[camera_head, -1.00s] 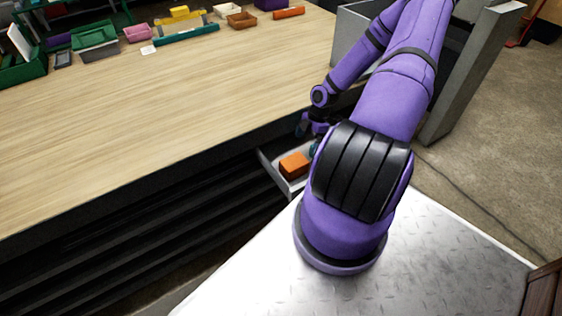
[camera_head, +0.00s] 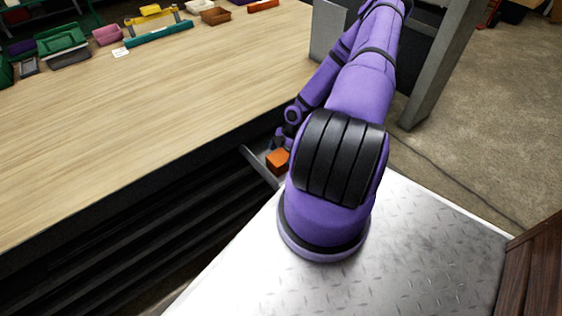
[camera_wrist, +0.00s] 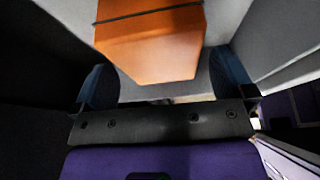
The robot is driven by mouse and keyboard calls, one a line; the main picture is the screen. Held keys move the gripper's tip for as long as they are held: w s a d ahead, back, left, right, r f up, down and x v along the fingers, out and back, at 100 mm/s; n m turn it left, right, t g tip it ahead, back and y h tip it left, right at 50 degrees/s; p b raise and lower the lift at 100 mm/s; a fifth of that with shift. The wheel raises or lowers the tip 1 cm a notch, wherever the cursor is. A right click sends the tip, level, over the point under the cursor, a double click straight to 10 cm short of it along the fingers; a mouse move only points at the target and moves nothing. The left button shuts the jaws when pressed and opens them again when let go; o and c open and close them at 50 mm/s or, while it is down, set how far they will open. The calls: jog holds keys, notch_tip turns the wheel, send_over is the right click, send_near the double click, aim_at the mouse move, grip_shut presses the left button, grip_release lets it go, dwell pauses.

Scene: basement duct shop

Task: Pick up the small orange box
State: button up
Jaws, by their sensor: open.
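The small orange box (camera_head: 278,160) lies in an open grey drawer (camera_head: 259,166) under the workbench's edge. In the wrist view the orange box (camera_wrist: 152,45) is large, just beyond my gripper, with a dark line across it. My gripper (camera_wrist: 165,80) is open, with one dark blue finger on each side of the box's near end. I cannot tell whether either finger touches it. In the head view my gripper (camera_head: 281,141) is at the box's far side, partly hidden by my purple arm.
The wooden workbench (camera_head: 140,125) stands left of the drawer, its top above it. Trays and a green bin (camera_head: 62,40) line its far edge. A grey metal post (camera_head: 440,65) stands right of my arm. Concrete floor (camera_head: 470,130) is open at right.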

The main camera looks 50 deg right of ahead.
aim_at(282, 156)
jog(key=shift+x, duration=1.75)
jog(key=shift+f, duration=0.2)
jog(key=c, duration=0.9)
